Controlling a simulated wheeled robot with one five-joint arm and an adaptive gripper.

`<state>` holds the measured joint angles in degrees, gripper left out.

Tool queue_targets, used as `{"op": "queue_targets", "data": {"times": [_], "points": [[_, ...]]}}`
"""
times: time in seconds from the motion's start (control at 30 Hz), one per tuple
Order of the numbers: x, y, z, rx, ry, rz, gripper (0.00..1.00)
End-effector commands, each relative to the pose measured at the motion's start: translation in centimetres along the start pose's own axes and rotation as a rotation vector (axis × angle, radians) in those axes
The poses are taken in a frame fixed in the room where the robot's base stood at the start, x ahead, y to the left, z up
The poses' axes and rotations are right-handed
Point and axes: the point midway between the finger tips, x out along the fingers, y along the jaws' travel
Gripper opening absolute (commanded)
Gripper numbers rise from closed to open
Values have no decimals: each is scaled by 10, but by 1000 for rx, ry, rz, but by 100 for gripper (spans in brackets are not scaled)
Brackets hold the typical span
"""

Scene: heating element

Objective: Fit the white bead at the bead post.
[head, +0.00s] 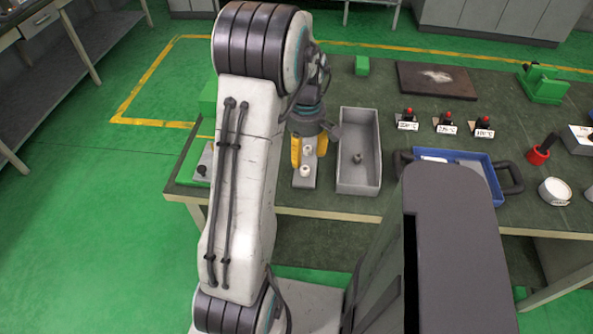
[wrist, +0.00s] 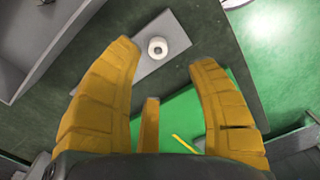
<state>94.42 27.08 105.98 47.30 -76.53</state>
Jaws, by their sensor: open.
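My gripper (head: 308,148) has yellow fingers pointing down, spread apart and open, above a narrow grey plate (head: 303,183) near the table's left front. A white bead (head: 305,171) sits on this plate, just in front of the fingers. Another small white piece shows between the fingers; I cannot tell whether it is a second bead. In the wrist view, one white bead with a dark hole (wrist: 157,47) lies on the grey plate, beyond the fingertips (wrist: 163,55) and untouched. I cannot tell for sure which part is the bead post; a dark knob (head: 201,170) stands at the far left.
A grey open tray (head: 345,184) holding a small dark piece stands right of my gripper. Farther right are a blue tray (head: 488,166), red-topped pieces with temperature labels (head: 445,127) and a white round container (head: 554,191). A dark board (head: 436,80) lies at the back.

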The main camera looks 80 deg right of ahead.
Motion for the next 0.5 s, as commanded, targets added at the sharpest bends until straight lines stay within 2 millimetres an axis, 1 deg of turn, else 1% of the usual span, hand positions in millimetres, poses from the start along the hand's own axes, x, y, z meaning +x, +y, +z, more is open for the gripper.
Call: {"op": "queue_targets", "data": {"times": [0.1,0.23,0.37,0.5], "points": [[0,1,0,-142,1,4,52],[0,1,0,-273,1,7,52],[1,1,0,-352,0,7,52],[8,1,0,-383,0,5,52]]}}
